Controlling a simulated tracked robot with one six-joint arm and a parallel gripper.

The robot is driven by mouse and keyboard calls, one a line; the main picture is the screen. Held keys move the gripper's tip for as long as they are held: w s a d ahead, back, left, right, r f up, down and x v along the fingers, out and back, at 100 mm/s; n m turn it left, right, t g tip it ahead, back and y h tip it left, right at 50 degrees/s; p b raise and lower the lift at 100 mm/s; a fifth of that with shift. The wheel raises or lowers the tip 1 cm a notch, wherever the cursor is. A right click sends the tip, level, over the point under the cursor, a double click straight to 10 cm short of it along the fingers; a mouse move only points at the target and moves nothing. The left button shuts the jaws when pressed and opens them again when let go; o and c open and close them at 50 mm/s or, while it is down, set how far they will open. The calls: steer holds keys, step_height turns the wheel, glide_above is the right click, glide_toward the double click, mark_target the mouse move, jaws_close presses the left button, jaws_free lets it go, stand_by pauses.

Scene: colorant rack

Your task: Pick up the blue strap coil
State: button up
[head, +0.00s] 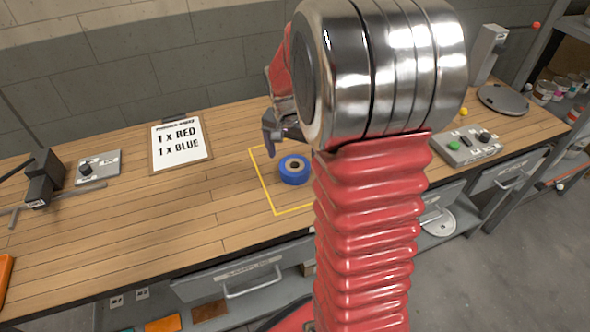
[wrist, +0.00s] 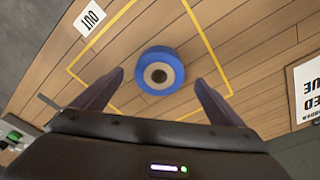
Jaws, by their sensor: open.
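The blue strap coil (head: 294,170) lies flat on the wooden bench inside a yellow outlined square. In the wrist view the coil (wrist: 160,71) sits ahead of my gripper (wrist: 160,80), roughly centred between the two dark fingers. The fingers are spread wide and hold nothing; no contact with the coil shows. In the head view my gripper (head: 269,145) is above and to the left of the coil, partly hidden behind my arm. My arm also covers the right part of the yellow square.
A clipboard (head: 181,143) reading 1 x RED, 1 x BLUE lies left of the square. A control box (head: 467,148) with buttons and a round plate (head: 502,99) are at the right. A dark clamp-like device (head: 45,180) is at the left. The bench between is clear.

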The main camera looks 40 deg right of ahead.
mark_target(294, 165)
steer(key=shift+w+d+f, duration=0.1)
steer(key=shift+d+f, duration=0.05)
steer(key=shift+f, duration=0.7)
steer(key=shift+w+d+f, duration=0.1)
steer(key=shift+d+f, duration=0.1)
steer(key=shift+f, duration=0.65)
steer(key=shift+w+d+f, duration=0.1)
steer(key=shift+d+f, duration=0.05)
steer(key=shift+f, duration=0.7)
steer(key=shift+c, duration=0.5)
steer(key=c, duration=1.2)
steer(key=shift+o, duration=0.2)
steer(key=shift+r, duration=0.1)
step_height(294, 165, up, 10)
steer(key=shift+a, duration=0.1)
